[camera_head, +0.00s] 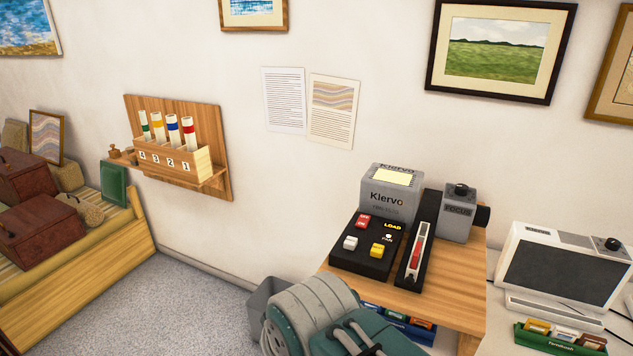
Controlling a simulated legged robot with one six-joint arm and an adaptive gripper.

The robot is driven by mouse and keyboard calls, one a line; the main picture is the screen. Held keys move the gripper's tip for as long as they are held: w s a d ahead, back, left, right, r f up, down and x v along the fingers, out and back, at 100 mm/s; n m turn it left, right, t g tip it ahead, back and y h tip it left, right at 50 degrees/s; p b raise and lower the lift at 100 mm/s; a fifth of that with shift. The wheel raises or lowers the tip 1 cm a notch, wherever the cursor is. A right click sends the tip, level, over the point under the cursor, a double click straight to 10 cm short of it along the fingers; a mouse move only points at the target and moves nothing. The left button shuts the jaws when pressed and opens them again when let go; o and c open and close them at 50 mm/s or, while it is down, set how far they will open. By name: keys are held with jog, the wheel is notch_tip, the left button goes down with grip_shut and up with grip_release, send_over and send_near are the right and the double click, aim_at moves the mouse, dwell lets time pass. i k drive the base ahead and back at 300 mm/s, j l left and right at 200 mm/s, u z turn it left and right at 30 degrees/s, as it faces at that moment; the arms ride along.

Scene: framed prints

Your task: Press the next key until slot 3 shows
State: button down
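A grey Kiervo device (391,192) stands on a wooden table at the right. In front of it is a black control panel (366,247) with a red on/off key (362,221), a white key (350,243) and a yellow key (377,250). I cannot read a "next" label on any key. A narrow black holder (419,240) with a white and red strip stands beside the panel. A wooden wall rack (172,158) bears the numbers 4, 3, 2, 1 below upright tubes. No display showing a slot number is legible. My gripper's fingertips are not in view.
A grey focus unit (459,211) stands at the table's back right. A dark-screened viewer (566,262) is further right, with a green tray of boxes (561,338). A grey bin (268,298) stands left of the table (440,303). Carpet at the left is clear.

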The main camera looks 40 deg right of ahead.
aim_at(377, 251)
jog(key=z, duration=1.15)
